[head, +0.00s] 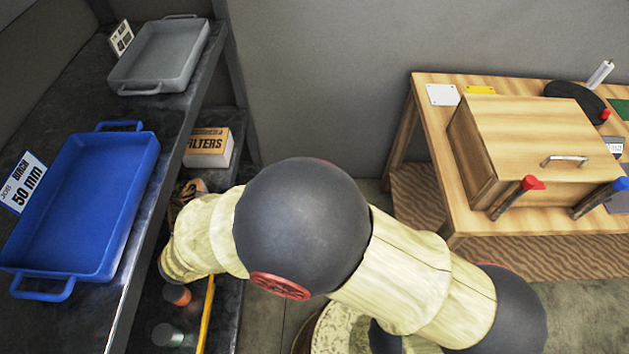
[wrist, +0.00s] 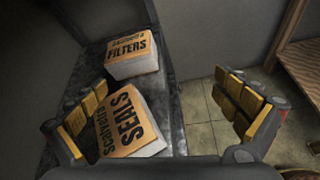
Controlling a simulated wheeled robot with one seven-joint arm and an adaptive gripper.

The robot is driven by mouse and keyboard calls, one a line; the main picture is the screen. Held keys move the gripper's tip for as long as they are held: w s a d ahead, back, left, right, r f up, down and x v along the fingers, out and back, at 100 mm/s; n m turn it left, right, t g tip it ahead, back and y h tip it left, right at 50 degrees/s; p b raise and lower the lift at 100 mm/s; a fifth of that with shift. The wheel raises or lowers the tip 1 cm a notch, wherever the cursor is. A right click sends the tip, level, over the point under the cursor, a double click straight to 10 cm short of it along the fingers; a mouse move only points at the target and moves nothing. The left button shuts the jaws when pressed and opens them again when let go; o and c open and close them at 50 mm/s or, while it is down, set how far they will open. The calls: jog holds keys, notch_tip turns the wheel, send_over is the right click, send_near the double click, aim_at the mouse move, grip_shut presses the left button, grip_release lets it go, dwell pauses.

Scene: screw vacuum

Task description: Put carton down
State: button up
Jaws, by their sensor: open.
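The seals carton (wrist: 132,122), tan with black lettering and white sides, rests at an angle on the dark lower shelf (wrist: 95,62) in the wrist view. My gripper (wrist: 160,82) is open, with its yellow-padded fingers spread wide. The carton lies between them, close to the left finger and well apart from the right one. Its near end is cut off by the gripper body. The filters carton (wrist: 132,56) stands just beyond it on the same shelf. In the head view the filters carton (head: 208,148) shows beside my arm, which hides most of the area around the gripper.
A blue tray (head: 85,205) labelled 50 mm and a grey tray (head: 160,55) sit on the upper shelf at left. Small bottles (head: 172,334) stand low down. A wooden table (head: 432,112) with a wooden box (head: 535,135) is at right. Floor shows right of the shelf.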

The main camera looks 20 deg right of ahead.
jog(key=s+d+r+m+g+h, duration=0.1)
jog(key=s+d+r+m+g, duration=0.15)
jog(key=d+r+m, duration=0.4)
jog(key=s+d+r+m+g, duration=0.2)
jog(key=s+d+m, duration=0.15)
jog(key=d, duration=0.55)
jog(key=s+d+r+m+g+h, duration=0.1)
jog(key=s+d+r+m+g, duration=0.1)
jog(key=d+r+m, duration=0.45)
jog(key=s+d+r+m+y, duration=0.2)
jog(key=s+m+y, duration=0.1)
jog(key=s+m, duration=0.3)
jog(key=s+d+r+m+y, duration=0.2)
jog(key=s+m, duration=0.4)
jog(key=s, duration=0.3)
jog(key=shift+r+m+y, duration=0.35)
jog(key=shift+r+y, duration=0.05)
jog(key=shift+r, duration=0.3)
jog(key=shift+s, duration=0.1)
notch_tip(320, 180, up, 3)
jog(key=p, duration=0.3)
